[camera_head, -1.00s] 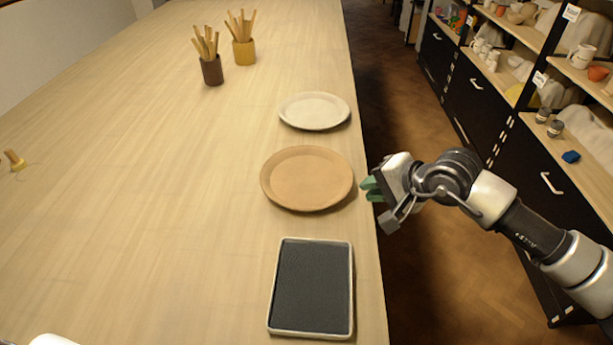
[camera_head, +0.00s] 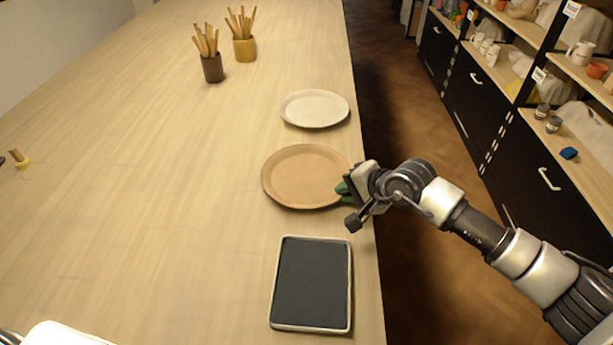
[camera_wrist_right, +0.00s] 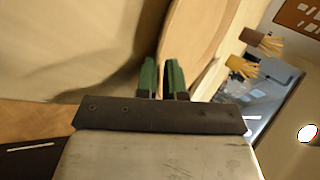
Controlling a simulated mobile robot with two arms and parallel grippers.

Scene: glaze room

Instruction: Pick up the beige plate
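The beige plate (camera_head: 305,175), a tan round plate with a raised rim, lies flat on the table near its right edge. My right gripper (camera_head: 343,191) has its green fingertips at the plate's right rim. In the right wrist view the two green fingers (camera_wrist_right: 163,79) stand a little apart, with the plate (camera_wrist_right: 205,35) rising just beyond them. My left gripper is not in view.
A paler cream plate (camera_head: 314,108) lies behind the beige one. A dark tray with a light rim (camera_head: 349,290) lies in front. Two pots of wooden tools, brown (camera_head: 212,69) and yellow (camera_head: 244,50), stand farther back. The table's left side is mostly clear.

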